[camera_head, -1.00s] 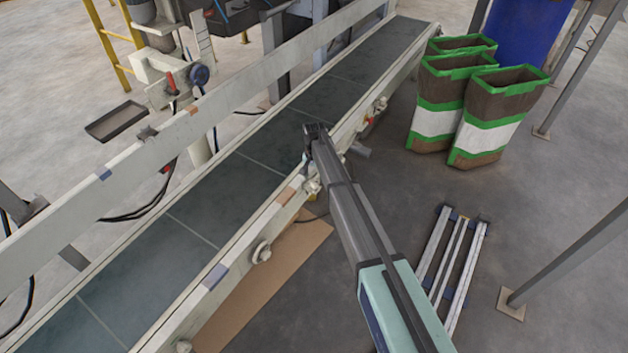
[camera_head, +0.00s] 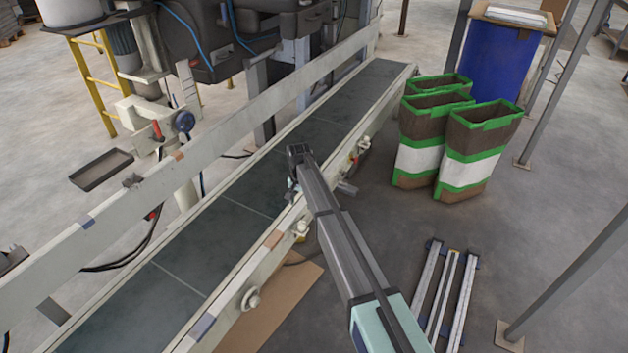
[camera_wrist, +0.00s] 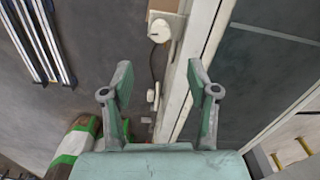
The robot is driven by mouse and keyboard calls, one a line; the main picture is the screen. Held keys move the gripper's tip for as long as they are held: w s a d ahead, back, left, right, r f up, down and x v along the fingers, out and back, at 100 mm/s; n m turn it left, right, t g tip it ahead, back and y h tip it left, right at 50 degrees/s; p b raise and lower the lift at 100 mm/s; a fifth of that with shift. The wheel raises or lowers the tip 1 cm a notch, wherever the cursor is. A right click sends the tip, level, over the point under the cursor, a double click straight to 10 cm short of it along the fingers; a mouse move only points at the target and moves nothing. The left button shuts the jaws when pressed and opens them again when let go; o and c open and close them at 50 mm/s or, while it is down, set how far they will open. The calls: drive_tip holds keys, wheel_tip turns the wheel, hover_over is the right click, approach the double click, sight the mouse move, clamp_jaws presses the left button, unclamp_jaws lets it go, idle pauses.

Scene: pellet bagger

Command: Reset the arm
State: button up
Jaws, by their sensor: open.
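My gripper (camera_wrist: 161,92) shows in the wrist view with its two green-grey fingers spread apart and nothing between them. It is above the near rail (camera_wrist: 200,60) of the conveyor and the floor beside it. In the head view my arm reaches from the lower right to the conveyor belt (camera_head: 230,215), and its dark end overlaps the near edge of the belt. The fingers are not clearly visible there. The visible part of the belt is bare.
Several open brown, white and green bags (camera_head: 470,150) stand on the floor at the right, near a blue barrel (camera_head: 497,65). Metal rails (camera_head: 445,295) lie on the floor at lower right. A grey post (camera_head: 570,265) stands at the far right. Machinery (camera_head: 285,35) stands behind the conveyor.

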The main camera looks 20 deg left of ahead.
drive_tip(key=s+d+f+n+g+p, duration=0.1)
drive_tip(key=s+d+f, duration=0.4)
drive_tip(key=s+d, duration=0.4)
drive_tip(key=s+d+f+n+p, duration=0.1)
drive_tip(key=s+d+f, duration=0.5)
drive_tip(key=d, duration=0.4)
drive_tip(key=s+d+f+n+g+p, duration=0.15)
drive_tip(key=s+d+f, duration=0.25)
drive_tip(key=s+d, duration=0.55)
drive_tip(key=s+d+m+g+p, duration=0.1)
drive_tip(key=s+d, duration=0.6)
drive_tip(key=s, duration=0.4)
drive_tip(key=s+d+m+g+p, duration=0.1)
drive_tip(key=s+d+g, duration=0.1)
drive_tip(key=s+d, duration=0.65)
drive_tip(key=s+d+m+g+p, duration=0.15)
drive_tip(key=s+d, duration=0.25)
drive_tip(key=s, duration=0.9)
drive_tip(key=s+f+g+b, duration=0.1)
drive_tip(key=f+b, duration=0.7)
drive_tip(key=b, duration=0.1)
drive_tip(key=s+f+g+b, duration=0.1)
drive_tip(key=s+f+b, duration=0.1)
drive_tip(key=f+b, duration=0.6)
drive_tip(key=shift+s+d+f+b, duration=0.2)
drive_tip(key=shift+s+b, duration=0.1)
drive_tip(key=shift+b, duration=0.05)
